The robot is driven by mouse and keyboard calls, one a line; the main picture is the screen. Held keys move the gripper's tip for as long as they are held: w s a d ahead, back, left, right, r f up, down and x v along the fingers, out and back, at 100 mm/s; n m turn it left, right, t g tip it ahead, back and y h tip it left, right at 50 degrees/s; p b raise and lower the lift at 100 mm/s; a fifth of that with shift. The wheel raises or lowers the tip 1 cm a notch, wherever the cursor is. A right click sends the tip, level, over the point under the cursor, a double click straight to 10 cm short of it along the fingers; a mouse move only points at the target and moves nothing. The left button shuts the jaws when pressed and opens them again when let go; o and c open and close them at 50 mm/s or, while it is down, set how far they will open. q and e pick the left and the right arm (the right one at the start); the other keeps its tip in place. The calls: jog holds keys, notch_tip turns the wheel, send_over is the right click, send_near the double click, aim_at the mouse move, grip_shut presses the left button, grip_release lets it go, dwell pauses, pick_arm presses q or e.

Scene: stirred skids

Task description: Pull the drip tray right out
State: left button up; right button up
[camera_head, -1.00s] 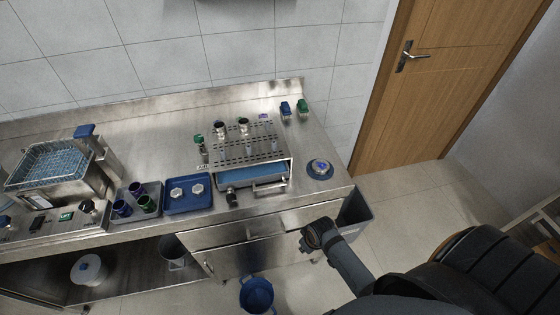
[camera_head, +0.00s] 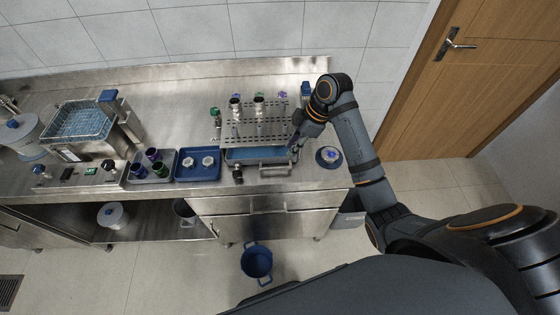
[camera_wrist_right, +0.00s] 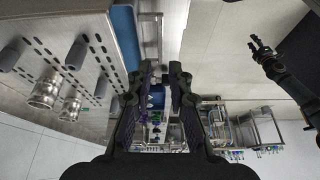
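The drip tray (camera_head: 258,154) is a blue-floored metal tray under the perforated rack (camera_head: 228,127) on the steel bench. Its bar handle (camera_head: 274,171) sticks out at the front. In the right wrist view, the blue tray floor (camera_wrist_right: 125,30) and the bar handle (camera_wrist_right: 152,42) show beyond the fingertips. My right gripper (camera_head: 296,141) is by the right end of the rack and tray, above and apart from the handle. In the right wrist view its fingers (camera_wrist_right: 162,75) are apart with nothing between them. Another gripper of mine (camera_wrist_right: 260,48) shows there, too small to read.
Tubes stand in the rack. A black knob (camera_head: 238,175) is left of the handle. A blue tray (camera_head: 213,174) with hex nuts lies to the left, and a round blue-topped item (camera_head: 328,156) to the right. A blue bucket (camera_head: 257,262) stands on the floor below.

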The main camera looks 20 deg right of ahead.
aim_at(276, 168)
pick_arm(q)
notch_tip(276, 168, up, 2)
jog(key=shift+p, duration=1)
pick_arm(e)
jog(key=x, duration=1)
jog(key=shift+a, duration=0.25)
grip_shut()
